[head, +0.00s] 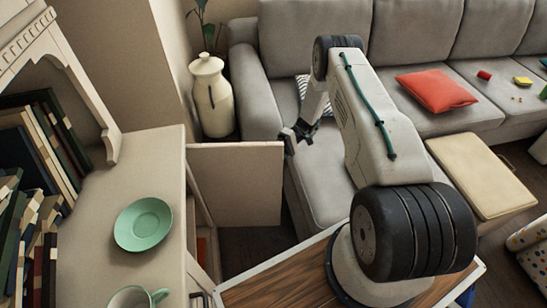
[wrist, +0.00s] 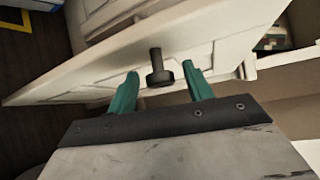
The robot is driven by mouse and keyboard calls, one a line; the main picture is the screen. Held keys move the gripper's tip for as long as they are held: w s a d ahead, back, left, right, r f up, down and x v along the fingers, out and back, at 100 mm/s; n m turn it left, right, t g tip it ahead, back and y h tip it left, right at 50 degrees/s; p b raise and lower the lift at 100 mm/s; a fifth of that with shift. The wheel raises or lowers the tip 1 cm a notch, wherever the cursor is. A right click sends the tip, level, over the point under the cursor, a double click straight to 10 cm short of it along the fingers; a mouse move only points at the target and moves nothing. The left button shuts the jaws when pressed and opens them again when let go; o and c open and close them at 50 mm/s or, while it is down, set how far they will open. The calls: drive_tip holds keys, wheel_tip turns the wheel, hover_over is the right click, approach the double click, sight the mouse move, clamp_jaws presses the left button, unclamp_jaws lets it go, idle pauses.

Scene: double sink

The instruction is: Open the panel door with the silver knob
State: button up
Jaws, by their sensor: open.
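The panel door (head: 237,183) stands swung well out from the side of the cabinet in the head view. Its pale panelled face (wrist: 85,82) fills much of the wrist view. The knob (wrist: 158,68) looks dark grey there and sticks out from the door. My gripper (wrist: 160,82) is open, with one teal finger on each side of the knob; I cannot tell whether either touches it. In the head view my gripper (head: 292,138) is by the door's outer edge, and the knob is hidden.
The cabinet top (head: 90,240) holds a green saucer (head: 143,223), a green cup (head: 136,298) and books (head: 35,170). A cream vase (head: 209,97) stands behind the door. A grey sofa (head: 410,120) lies behind my arm. A beige ottoman (head: 480,175) is at right.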

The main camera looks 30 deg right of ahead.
drive_tip(key=v, duration=0.7)
drive_tip(key=shift+w+d, duration=0.1)
